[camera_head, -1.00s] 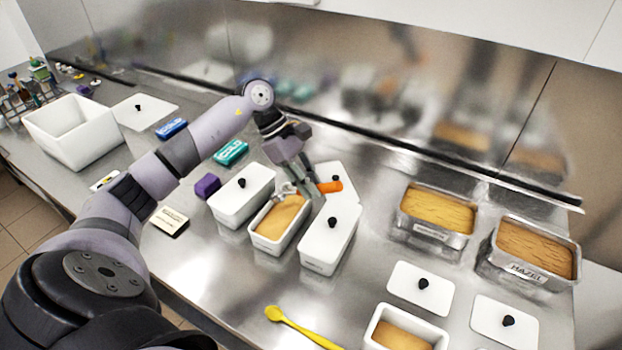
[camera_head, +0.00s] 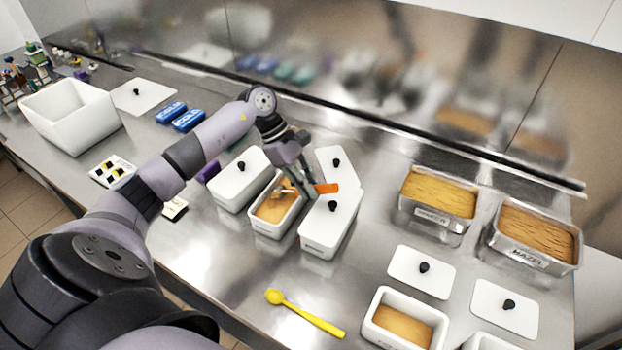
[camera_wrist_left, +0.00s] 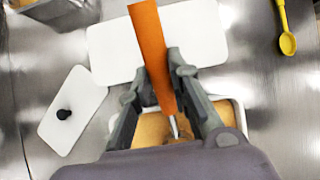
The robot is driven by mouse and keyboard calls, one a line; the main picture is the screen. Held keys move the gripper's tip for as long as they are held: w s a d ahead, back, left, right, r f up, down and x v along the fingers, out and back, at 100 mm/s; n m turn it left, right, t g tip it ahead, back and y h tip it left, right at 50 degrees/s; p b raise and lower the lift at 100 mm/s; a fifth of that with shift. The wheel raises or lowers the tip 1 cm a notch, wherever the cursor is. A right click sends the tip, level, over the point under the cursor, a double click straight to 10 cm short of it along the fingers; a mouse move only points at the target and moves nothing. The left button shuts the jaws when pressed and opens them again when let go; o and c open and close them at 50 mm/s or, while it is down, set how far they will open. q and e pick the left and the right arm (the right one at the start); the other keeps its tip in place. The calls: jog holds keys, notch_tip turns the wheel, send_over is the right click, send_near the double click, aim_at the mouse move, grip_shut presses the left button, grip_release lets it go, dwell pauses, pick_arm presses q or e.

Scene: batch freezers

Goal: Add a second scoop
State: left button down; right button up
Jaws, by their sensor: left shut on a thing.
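My left gripper (camera_head: 298,184) is shut on an orange-handled scoop (camera_head: 326,188). Its metal end is at the open white tub (camera_head: 266,230) of tan ice cream (camera_head: 274,207), just above or in the ice cream; I cannot tell which. In the left wrist view the orange handle (camera_wrist_left: 152,50) stands between the fingers (camera_wrist_left: 160,90), and the scoop's head is mostly hidden. Two lidded white tubs (camera_head: 238,184) (camera_head: 328,232) flank the open one. My right gripper is not in view.
Steel pans of yellow (camera_head: 438,194) and brown (camera_head: 536,238) ice cream stand at the right. Another open white tub (camera_head: 380,338) is at the front, near a yellow spoon (camera_head: 305,314). Loose lids (camera_head: 420,285) (camera_head: 504,322) lie there. A large white bin (camera_head: 70,120) is at the left.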

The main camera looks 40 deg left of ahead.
aim_at(323, 185)
pick_arm(q)
jog(key=shift+d+f+y, duration=0.15)
jog(key=shift+d+y, duration=0.15)
jog(key=shift+d, duration=0.1)
jog(key=shift+r+p, duration=0.75)
jog(key=shift+r, duration=1.25)
jog(key=shift+w+d+r+y+p, duration=0.15)
jog(key=shift+d+r+y+p, duration=0.1)
jog(key=shift+d+y+p, duration=0.55)
jog(key=shift+w+d+f+g+y+p, duration=0.1)
jog(key=shift+d+g+y+p, duration=0.15)
jog(key=shift+y, duration=0.4)
jog(key=shift+d+f+g+y+p, duration=0.15)
jog(key=shift+y+p, duration=0.1)
jog(key=shift+y, duration=0.4)
